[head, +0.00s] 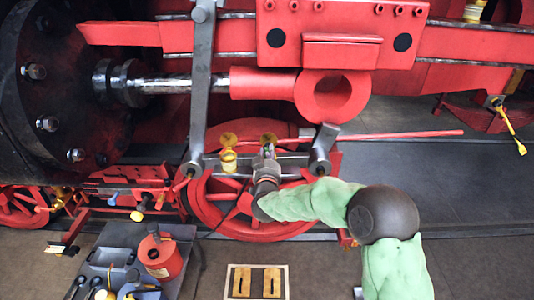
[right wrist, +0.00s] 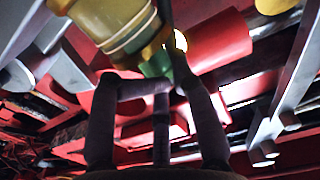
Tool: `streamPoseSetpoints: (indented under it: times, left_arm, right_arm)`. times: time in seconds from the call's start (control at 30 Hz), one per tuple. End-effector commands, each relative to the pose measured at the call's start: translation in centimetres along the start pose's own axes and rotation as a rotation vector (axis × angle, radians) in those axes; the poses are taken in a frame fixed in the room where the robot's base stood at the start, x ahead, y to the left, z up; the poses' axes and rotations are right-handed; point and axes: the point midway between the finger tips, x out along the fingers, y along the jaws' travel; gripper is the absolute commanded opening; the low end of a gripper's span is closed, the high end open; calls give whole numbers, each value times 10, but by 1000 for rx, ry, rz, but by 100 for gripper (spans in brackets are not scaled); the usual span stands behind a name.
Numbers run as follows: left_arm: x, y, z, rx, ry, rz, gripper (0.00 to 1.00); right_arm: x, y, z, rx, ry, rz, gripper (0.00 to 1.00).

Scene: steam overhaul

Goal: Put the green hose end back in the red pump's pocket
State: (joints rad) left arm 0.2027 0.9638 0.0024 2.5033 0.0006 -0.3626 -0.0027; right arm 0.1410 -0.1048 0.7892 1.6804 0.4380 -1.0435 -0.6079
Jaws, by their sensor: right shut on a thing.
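The red pump (head: 160,257) is a red can with a pale label, standing on the grey cart at the lower left. My right gripper (head: 267,153) is up at the grey bar below the red rod, well to the right of the pump. In the right wrist view its dark fingers (right wrist: 168,82) are closed around a small green piece, the green hose end (right wrist: 155,64). The piece lies close against a brass-yellow cup (right wrist: 115,25); I cannot tell whether they touch. A thin dark line, probably the hose, runs down-left from the gripper. My left gripper is not in view.
The grey cart (head: 185,233) also holds small tools and containers. A yellow cup (head: 228,160) stands on the bar just left of my right gripper. A red wheel (head: 250,222) is behind my arm. A board with two yellow pieces (head: 256,267) lies below; open floor surrounds it.

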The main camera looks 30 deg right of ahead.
Motion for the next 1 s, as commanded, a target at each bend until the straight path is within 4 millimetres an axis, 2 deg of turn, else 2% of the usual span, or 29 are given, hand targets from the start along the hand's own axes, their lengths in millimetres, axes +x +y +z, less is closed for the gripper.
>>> streamPoseSetpoints:
  times: [0.03,0.07,1.0]
  left_arm:
    - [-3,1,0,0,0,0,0]
    - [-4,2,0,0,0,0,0]
    - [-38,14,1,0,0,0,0]
  right_arm:
    - [-4,-2,11,-6,-32,-5,0]
    - [-4,-2,9,-6,-32,-5,0]
    - [-1,-2,-58,-1,-11,-5,0]
